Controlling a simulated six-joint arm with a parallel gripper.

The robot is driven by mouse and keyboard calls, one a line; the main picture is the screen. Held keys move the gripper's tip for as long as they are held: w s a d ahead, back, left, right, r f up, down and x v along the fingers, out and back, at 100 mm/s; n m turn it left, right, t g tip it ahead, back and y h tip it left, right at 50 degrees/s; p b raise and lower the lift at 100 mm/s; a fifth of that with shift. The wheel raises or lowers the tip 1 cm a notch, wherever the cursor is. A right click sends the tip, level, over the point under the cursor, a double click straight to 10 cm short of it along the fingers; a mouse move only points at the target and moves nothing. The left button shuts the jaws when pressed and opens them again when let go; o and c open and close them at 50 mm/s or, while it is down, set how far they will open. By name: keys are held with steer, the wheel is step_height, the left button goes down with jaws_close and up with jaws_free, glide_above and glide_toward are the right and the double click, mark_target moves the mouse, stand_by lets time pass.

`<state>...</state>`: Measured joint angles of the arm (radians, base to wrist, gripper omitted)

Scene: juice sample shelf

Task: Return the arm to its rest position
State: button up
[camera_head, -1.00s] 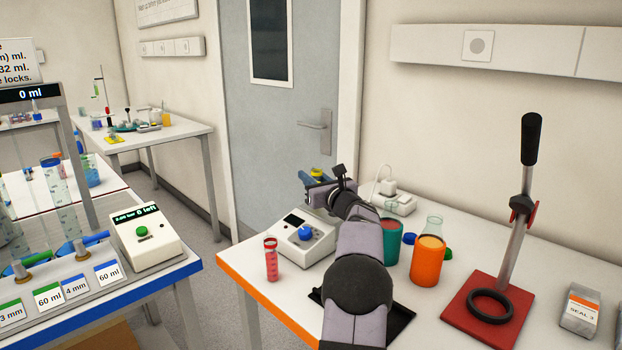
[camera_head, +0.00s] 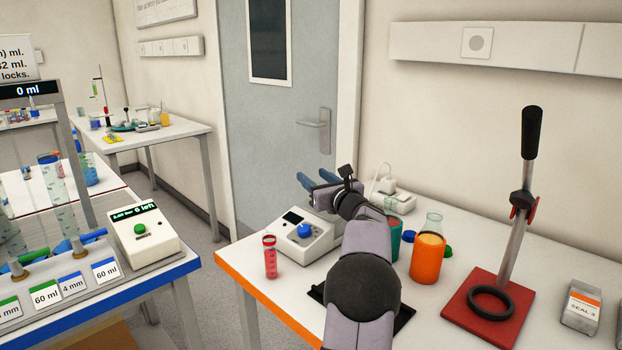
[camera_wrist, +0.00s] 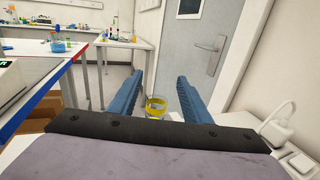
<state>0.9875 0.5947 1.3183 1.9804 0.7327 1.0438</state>
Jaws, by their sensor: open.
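My gripper (camera_head: 317,180) points toward the grey door (camera_head: 262,120), above the back of the orange-edged table (camera_head: 264,308). Its two blue fingers are spread apart with nothing between them. In the wrist view the gripper (camera_wrist: 158,95) shows the same open fingers. A yellow-ringed container (camera_wrist: 156,107) shows beyond and below them there. My arm reaches up from the bottom of the head view and hides part of the table.
Near the arm stand a red sample tube (camera_head: 270,257), a white device with a blue knob (camera_head: 305,236), a teal beaker (camera_head: 394,238) and an orange beaker (camera_head: 428,258). A press on a red base (camera_head: 488,308) stands right.

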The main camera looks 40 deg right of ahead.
steer(key=shift+b+v, duration=0.45)
steer(key=shift+v, duration=1.75)
